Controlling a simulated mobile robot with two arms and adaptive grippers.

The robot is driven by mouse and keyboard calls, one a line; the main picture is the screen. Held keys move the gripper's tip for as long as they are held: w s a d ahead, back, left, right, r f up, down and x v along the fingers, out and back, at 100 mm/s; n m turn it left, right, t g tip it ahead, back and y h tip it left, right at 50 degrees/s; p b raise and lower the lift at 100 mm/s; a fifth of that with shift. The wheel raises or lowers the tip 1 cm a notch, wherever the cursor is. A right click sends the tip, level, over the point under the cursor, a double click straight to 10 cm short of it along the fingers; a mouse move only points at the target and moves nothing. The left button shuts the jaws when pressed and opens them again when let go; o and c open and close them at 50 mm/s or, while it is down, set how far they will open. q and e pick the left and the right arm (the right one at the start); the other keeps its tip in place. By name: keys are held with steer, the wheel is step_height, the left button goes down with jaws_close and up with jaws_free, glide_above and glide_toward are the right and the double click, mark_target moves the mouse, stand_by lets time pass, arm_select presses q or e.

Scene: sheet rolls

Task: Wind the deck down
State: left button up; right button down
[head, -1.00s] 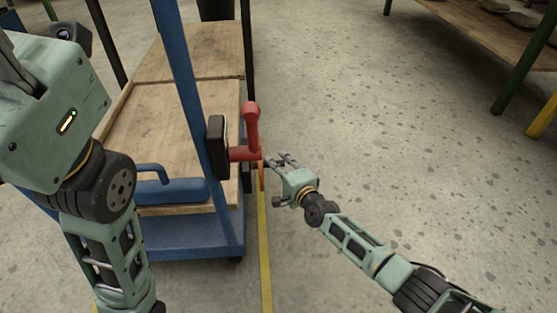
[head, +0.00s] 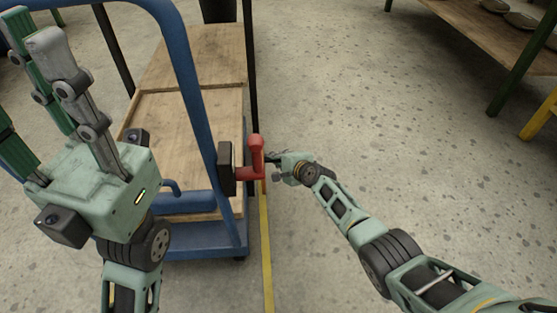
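A blue-framed cart (head: 197,90) stands at the left with a wooden deck (head: 185,120). A red crank (head: 257,155) sits on a dark box (head: 227,168) at the cart's right post, its handle pointing up. My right gripper (head: 272,158) is at the crank's right side, close to the handle; its fingertips are partly hidden behind the red handle, so I cannot tell whether they touch or grip it. My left gripper (head: 36,38) is raised at the left, in front of the cart, with its fingers apart and nothing between them.
A yellow floor line (head: 266,262) runs beside the cart. A wooden table (head: 480,32) with green and yellow legs and several dark discs stands at the upper right. The concrete floor between is clear.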

steer(key=shift+d+f, duration=0.1)
stand_by(0.3)
steer(key=c, duration=1.7)
jaws_free()
steer(key=shift+o, duration=0.2)
steer(key=v, duration=1.2)
steer(key=shift+c, duration=0.4)
